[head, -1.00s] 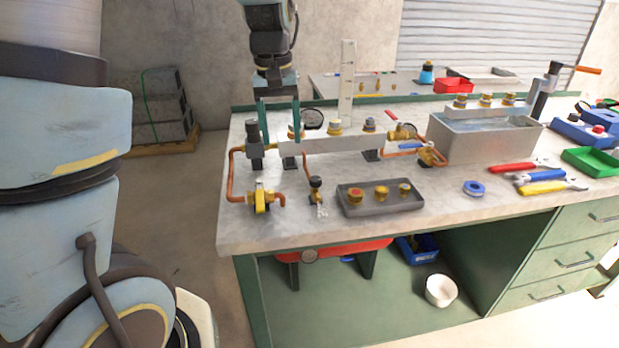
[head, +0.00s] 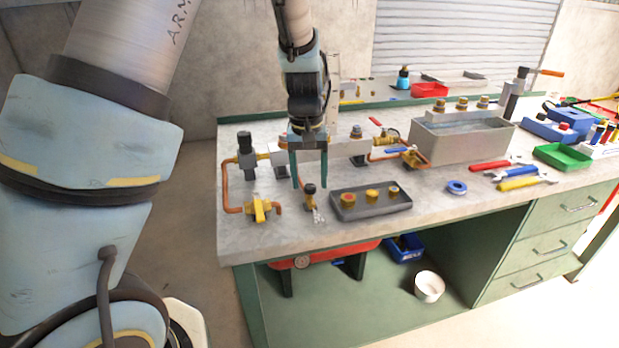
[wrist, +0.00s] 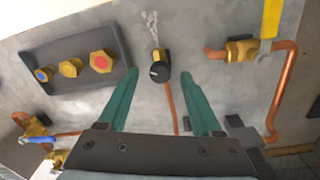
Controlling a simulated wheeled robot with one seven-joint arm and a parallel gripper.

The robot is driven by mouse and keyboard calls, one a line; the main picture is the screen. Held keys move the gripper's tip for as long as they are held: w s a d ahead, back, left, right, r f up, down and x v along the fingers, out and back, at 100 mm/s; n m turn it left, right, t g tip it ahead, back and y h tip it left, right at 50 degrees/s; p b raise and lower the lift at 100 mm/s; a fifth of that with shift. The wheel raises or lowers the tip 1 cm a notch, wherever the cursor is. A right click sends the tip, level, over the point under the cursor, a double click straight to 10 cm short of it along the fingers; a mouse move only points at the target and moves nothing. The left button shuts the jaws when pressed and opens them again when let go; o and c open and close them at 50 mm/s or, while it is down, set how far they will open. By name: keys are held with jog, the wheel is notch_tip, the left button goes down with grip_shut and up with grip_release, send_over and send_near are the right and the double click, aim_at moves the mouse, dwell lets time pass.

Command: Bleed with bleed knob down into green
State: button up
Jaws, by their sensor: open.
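The bleed knob (head: 309,189) is a small black knob on a copper pipe at the bench front, with a wispy white plume beside it. It also shows in the wrist view (wrist: 160,72), with the plume pointing away from the gripper. My gripper (head: 310,182) is open. In the wrist view its two green fingers (wrist: 160,78) straddle the knob's position with gaps on both sides; I cannot tell how far above it they are. A round gauge (head: 301,262) shows on the red tank (head: 335,253) below the bench; its green band and needle are too small to read.
A grey tray (head: 371,212) with several brass fittings sits just right of the knob. A yellow-handled valve (head: 258,209) on copper pipe stands to the left. The manifold with its black-topped fitting (head: 245,150) lies behind. The bench front edge is clear.

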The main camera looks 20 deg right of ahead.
jog(key=shift+f, duration=0.4)
jog(key=shift+c, duration=0.2)
grip_shut()
